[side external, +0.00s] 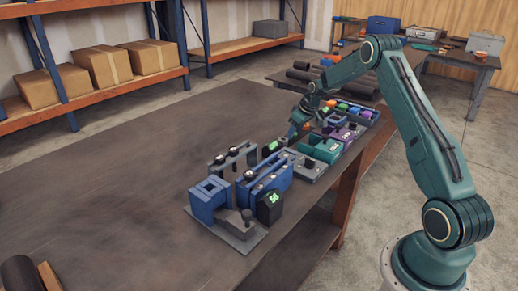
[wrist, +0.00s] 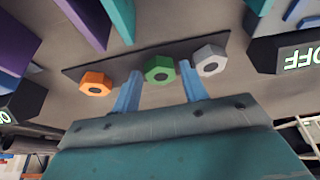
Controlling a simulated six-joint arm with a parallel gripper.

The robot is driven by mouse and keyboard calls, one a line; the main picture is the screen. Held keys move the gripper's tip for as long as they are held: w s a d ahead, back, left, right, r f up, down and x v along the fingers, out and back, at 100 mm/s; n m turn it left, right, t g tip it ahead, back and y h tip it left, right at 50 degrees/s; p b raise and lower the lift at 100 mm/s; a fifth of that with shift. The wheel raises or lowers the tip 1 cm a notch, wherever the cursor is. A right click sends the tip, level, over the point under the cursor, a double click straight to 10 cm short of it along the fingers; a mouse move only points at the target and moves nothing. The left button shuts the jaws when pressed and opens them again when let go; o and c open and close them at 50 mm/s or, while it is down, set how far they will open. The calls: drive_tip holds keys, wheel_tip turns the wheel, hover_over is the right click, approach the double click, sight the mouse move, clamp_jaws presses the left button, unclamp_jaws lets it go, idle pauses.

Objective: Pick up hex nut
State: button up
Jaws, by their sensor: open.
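In the wrist view, three hex nuts sit in a row on a dark strip (wrist: 125,58). An orange hex nut (wrist: 95,83) is at the left, a green hex nut (wrist: 159,69) in the middle and a grey hex nut (wrist: 210,61) at the right. My gripper (wrist: 159,76) is open, with its blue fingertips on either side of the green nut. I cannot tell whether they touch it. In the side view, my gripper (side external: 297,130) is low over the crowded right part of the table, and the nuts are too small to make out there.
A teal bin (side external: 320,147) and a purple bin (side external: 345,133) stand close to my gripper. Blue fixtures (side external: 265,178) and a black box with a green display (side external: 270,206) stand nearer the front. The left part of the table (side external: 120,170) is clear.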

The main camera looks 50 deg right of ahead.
sight(295, 134)
idle(0.5)
drive_tip(key=c, duration=0.8)
drive_tip(key=shift+r, duration=0.1)
wheel_tip(295, 134, up, 20)
drive_tip(key=shift+f, duration=0.1)
idle(0.8)
drive_tip(key=shift+r, duration=1.5)
drive_tip(key=shift+f, duration=0.1)
